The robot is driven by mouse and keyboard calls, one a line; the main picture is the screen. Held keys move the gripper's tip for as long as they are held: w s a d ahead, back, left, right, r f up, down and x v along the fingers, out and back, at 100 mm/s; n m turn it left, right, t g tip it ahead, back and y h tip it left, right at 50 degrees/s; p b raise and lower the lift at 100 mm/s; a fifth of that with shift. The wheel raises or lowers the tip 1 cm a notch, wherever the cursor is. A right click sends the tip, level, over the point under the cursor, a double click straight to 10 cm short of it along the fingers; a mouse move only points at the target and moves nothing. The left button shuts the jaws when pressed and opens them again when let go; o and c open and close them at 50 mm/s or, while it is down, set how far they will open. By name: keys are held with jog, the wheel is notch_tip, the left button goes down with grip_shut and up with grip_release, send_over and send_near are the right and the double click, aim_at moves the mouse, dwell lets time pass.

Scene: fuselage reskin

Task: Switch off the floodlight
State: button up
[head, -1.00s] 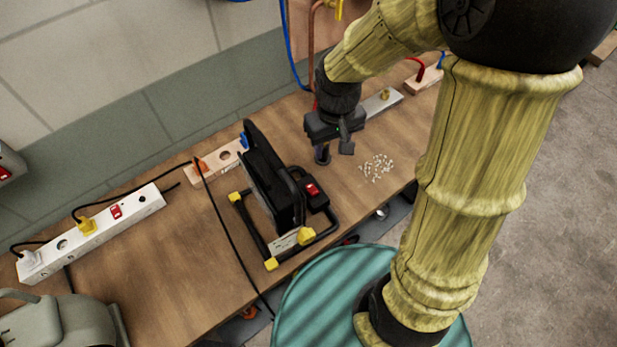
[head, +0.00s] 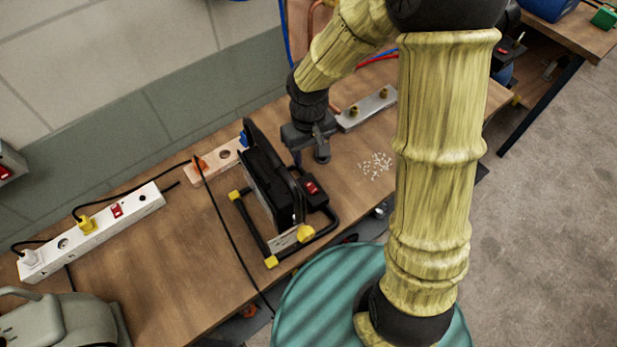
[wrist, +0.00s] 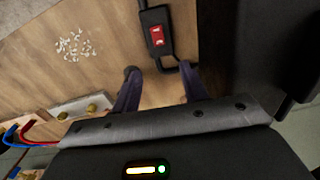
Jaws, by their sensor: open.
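The black floodlight (head: 268,180) stands on the wooden bench on a tubular frame with yellow feet. Its red rocker switch (head: 312,187) sits on a black box at its right side and also shows in the wrist view (wrist: 157,36). My gripper (head: 310,156) is open and empty, just behind and above the switch box, close to the floodlight's upper right edge. In the wrist view, its two fingers (wrist: 160,84) are spread, with the switch ahead, slightly beyond the tips. The floodlight's dark body (wrist: 248,45) fills the right side there.
White plug pieces or scraps (head: 376,165) lie in a small pile right of the floodlight. A white power strip (head: 92,232) with a yellow plug lies at left. A grey metal block (head: 366,110) with brass knobs stands behind. A black cable (head: 232,235) crosses the bench.

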aim_at(309, 184)
notch_tip(309, 184, down, 12)
jog(key=shift+w+f, duration=0.1)
dwell(0.4)
jog(key=shift+c, duration=0.2)
